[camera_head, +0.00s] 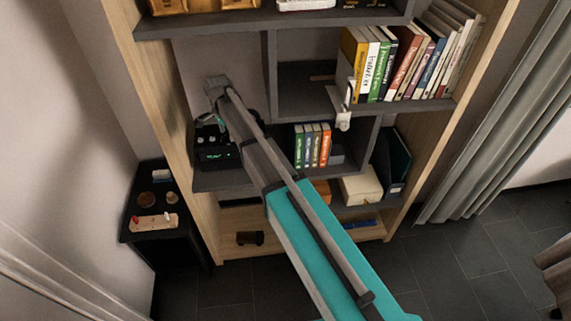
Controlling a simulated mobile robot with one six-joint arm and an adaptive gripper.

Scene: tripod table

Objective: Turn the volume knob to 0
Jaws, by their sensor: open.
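A black device with a small lit green display (216,156) stands on the left part of a dark shelf. No volume knob can be made out on it at this size. My arm reaches across the bookcase from the lower right. The arm covers the right side of the device. I cannot tell whether the gripper touches it.
The bookcase's dark shelf edge (215,183) runs below the device. Several upright books (312,145) stand right of my arm, with more books (400,65) above. A white object (342,118) hangs near the upper shelf edge. A small black table (165,247) stands left.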

